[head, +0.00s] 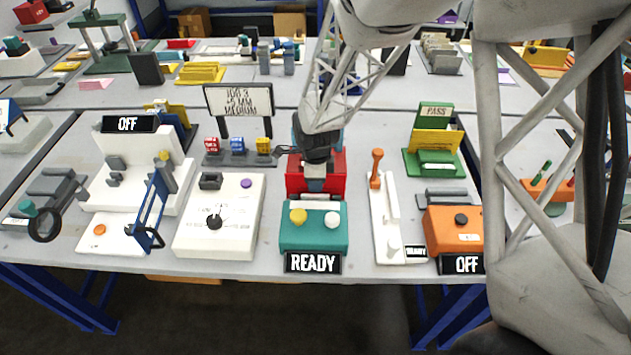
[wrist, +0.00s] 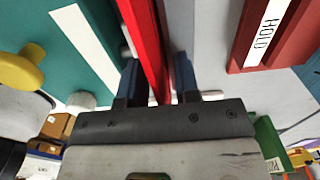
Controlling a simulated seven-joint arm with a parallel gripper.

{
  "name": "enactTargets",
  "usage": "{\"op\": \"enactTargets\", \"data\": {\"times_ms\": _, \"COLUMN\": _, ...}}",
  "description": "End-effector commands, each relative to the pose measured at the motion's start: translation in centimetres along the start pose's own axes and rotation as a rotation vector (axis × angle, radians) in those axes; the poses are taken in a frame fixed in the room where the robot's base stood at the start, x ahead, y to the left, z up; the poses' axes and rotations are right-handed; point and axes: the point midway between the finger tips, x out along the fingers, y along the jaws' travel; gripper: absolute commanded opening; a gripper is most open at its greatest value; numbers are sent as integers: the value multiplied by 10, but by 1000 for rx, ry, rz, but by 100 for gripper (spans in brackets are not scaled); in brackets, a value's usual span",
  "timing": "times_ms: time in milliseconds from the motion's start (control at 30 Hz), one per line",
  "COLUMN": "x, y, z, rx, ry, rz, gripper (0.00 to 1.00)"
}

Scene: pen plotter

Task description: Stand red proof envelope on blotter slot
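The red envelope (wrist: 146,38) shows edge-on in the wrist view as a thin upright panel between my fingers. My gripper (wrist: 158,85) has one dark finger close on each side of it and looks shut on it. In the head view my gripper (head: 316,172) is in front of red surfaces (head: 334,172), just behind the teal box. It hides their middle, so I cannot tell envelope from holder there, or whether the envelope touches anything below. I cannot pick out the blotter slot for certain.
The teal box (head: 313,238) has yellow and white knobs and a READY sign (head: 313,263). A red block labelled HOLD (wrist: 272,32) is right of my fingers in the wrist view. A green PASS rack (head: 433,150) stands right, a white dial box (head: 220,217) left.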

Motion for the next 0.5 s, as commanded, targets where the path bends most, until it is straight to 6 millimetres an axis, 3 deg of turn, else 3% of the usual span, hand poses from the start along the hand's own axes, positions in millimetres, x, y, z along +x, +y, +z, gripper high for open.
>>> {"op": "enactTargets", "data": {"times_ms": 267, "x": -30, "y": -1, "z": 0, "rx": 0, "ry": -1, "rz": -3, "gripper": 30}}
{"op": "enactTargets", "data": {"times_ms": 500, "x": -70, "y": -1, "z": 0, "rx": 0, "ry": -1, "rz": -4, "gripper": 30}}
